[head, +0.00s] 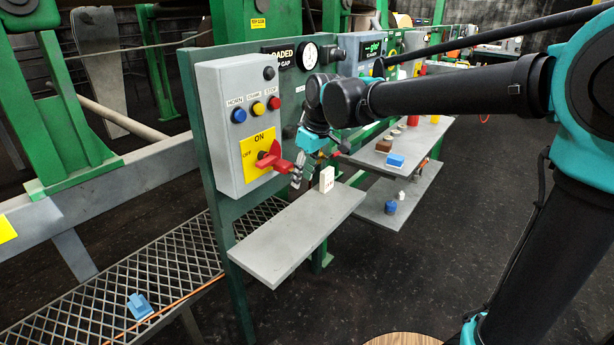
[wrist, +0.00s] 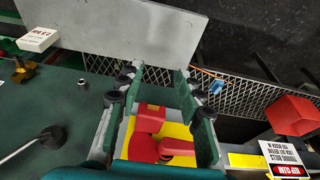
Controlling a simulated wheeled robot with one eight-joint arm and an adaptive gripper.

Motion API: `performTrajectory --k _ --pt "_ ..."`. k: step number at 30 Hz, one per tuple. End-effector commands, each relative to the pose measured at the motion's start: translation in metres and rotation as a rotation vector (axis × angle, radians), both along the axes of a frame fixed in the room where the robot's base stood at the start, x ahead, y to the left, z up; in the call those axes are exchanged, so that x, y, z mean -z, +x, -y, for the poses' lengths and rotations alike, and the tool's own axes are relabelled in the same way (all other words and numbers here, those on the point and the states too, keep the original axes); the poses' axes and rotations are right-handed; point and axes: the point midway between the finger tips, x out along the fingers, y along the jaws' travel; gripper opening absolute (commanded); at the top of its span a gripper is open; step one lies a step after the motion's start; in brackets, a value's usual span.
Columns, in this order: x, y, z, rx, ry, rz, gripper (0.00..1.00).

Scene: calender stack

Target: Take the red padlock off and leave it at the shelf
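The red switch handle (head: 266,156) sits on the yellow ON/OFF plate (head: 249,160) of the grey control box. A red block at its right end (head: 284,166) looks like the red padlock; where it meets the handle is unclear. My gripper (head: 298,172) is just right of it. In the wrist view my gripper (wrist: 154,98) is open, its fingers on both sides of the red padlock (wrist: 151,118), with gaps visible. The handle (wrist: 178,150) shows behind. The grey shelf (head: 285,240) is below the box; it also shows in the wrist view (wrist: 165,35).
A small white labelled block (head: 327,179) stands on the shelf's far end; the shelf's near part is bare. A second shelf behind holds several small items. A blue object (head: 139,306) lies on the mesh grating. The wrist view shows a red block with a tag (wrist: 294,116) at right.

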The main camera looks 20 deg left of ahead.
Motion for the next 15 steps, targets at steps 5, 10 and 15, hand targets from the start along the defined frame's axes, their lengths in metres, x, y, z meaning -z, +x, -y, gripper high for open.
performTrajectory --k 5,10,15 --pt "0.000 0.007 -0.015 0.001 0.001 0.000 0.36" --pt "0.000 0.014 -0.032 0.002 0.001 0.001 0.36" --pt "0.000 0.020 -0.046 0.002 0.001 0.001 0.36"
